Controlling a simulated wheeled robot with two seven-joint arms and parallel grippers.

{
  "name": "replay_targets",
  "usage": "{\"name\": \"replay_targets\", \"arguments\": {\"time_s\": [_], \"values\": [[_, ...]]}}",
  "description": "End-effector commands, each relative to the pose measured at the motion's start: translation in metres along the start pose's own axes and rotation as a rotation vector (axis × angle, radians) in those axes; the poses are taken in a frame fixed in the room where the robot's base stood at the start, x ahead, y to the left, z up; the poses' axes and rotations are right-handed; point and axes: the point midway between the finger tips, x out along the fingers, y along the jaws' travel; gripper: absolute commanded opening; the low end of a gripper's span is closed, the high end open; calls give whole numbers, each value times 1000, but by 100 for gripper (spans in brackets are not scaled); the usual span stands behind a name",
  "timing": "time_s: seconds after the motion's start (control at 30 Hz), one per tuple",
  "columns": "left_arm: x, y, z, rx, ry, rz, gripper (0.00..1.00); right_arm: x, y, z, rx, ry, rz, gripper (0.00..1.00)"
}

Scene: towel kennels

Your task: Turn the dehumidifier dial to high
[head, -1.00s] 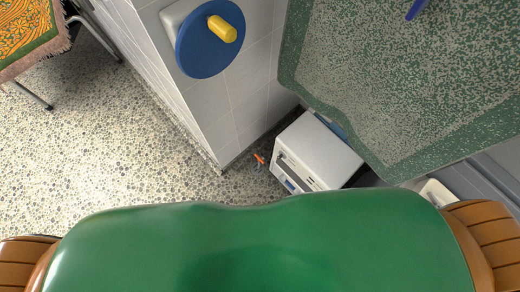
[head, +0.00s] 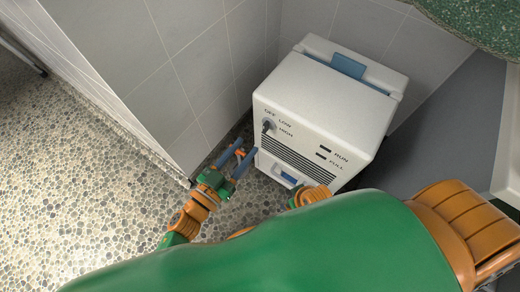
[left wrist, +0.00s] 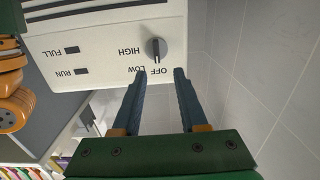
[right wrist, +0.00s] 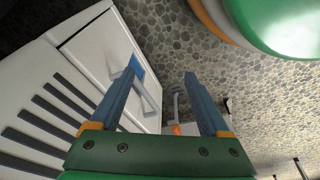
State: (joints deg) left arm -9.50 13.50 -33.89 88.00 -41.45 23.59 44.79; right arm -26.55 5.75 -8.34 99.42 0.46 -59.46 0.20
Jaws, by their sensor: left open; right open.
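The dehumidifier (head: 320,105) is a white box standing on the pebbled floor in the corner. Its dial (head: 268,126) is at the left of the front panel, among OFF, LOW and HIGH labels. In the left wrist view the dial (left wrist: 156,49) appears upside down, its dark grip lined up with OFF. My left gripper (head: 240,158) is open and empty, just left of and below the dial; its fingertips (left wrist: 160,72) are near OFF and LOW, apart from the knob. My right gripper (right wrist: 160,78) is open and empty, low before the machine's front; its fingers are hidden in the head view.
Grey tiled walls (head: 190,60) stand close at the left and behind the machine. Below the dial are dark vents and a blue window (head: 290,177). A green speckled surface (head: 480,22) overhangs at the top right. Open pebbled floor (head: 80,190) lies at the left.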

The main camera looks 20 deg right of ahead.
Motion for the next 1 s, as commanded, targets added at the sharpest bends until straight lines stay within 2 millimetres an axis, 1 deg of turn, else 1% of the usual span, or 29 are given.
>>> {"name": "replay_targets", "arguments": {"time_s": [0.03, 0.07, 0.17, 0.3, 0.4, 0.5, 0.73, 0.77, 0.8, 0.9, 1.0], "values": [[2, 3, 5, 2, 13, 13, 42, 7, 0, 0, 1, 3, 0, 80], [4, 4, 2, 2, 18, 17, 42, 5, 0, -1, 1, 5, 0, 80], [20, 5, -2, 3, 24, 21, 42, -5, 0, -7, 2, 12, 0, 80], [50, 5, -2, 5, 22, 19, 42, -21, 0, -15, 3, 25, -2, 80], [64, 5, -2, 4, 18, 18, 42, -32, 0, -19, 4, 31, -2, 80], [71, 5, -4, 2, 18, 17, 42, -38, 0, -21, 4, 34, -3, 80], [72, 5, -4, 2, 15, 16, 42, -40, 0, -21, 4, 34, -3, 80], [72, 5, -4, 2, 15, 16, 34, -40, 0, -21, 4, 34, -3, 80], [72, 5, -4, 2, 15, 16, 24, -40, 0, -21, 4, 34, -3, 80], [72, 5, -4, 2, 15, 16, 0, -40, 0, -21, 4, 34, -3, 80], [72, 5, -4, 2, 15, 16, 0, -40, 0, -21, 4, 34, -3, 80]]}}
